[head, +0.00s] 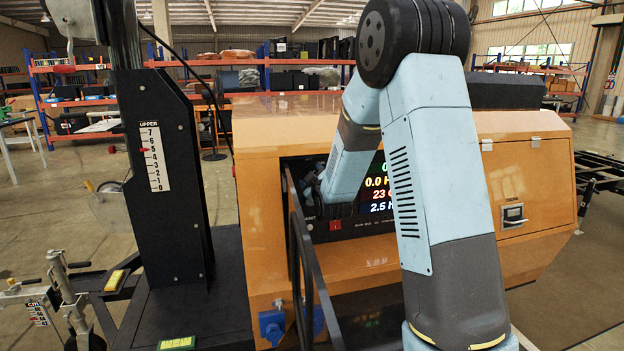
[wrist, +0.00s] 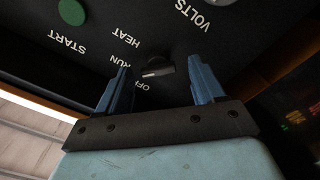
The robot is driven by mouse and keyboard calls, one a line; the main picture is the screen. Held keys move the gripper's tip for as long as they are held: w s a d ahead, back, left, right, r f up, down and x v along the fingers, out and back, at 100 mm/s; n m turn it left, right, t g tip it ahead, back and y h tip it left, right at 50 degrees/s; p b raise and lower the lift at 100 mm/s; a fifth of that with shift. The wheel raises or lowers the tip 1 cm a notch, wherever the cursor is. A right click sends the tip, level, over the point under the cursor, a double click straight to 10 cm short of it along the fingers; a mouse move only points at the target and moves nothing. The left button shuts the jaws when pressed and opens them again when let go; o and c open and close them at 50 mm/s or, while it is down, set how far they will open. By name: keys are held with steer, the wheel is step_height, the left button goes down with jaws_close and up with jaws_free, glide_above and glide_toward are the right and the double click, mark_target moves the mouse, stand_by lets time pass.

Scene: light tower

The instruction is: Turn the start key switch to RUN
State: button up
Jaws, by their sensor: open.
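The start key switch (wrist: 160,69) is a small black knob with a pale mark, on a dark panel in the wrist view. The labels OFF, RUN and HEAT stand around its left side, upside down in this view. The pale mark faces the side of OFF and RUN; I cannot tell which it points to. My gripper (wrist: 159,64) is open, with one blue finger on each side of the knob and gaps visible on both sides. In the head view my arm reaches into the panel opening of the orange cabinet (head: 262,200), and the switch is hidden there.
A green button (wrist: 71,12) near START and a VOLTS dial (wrist: 222,1) are close by. In the head view, a lit display (head: 376,181) lies right of my wrist, a red switch (head: 336,225) lies below it, and an open dark door (head: 310,265) stands at left.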

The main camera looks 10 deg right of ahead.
steer(key=s, duration=1.3)
steer(key=shift+s+d, duration=0.15)
steer(key=shift+s, duration=0.2)
steer(key=shift+f, duration=0.1)
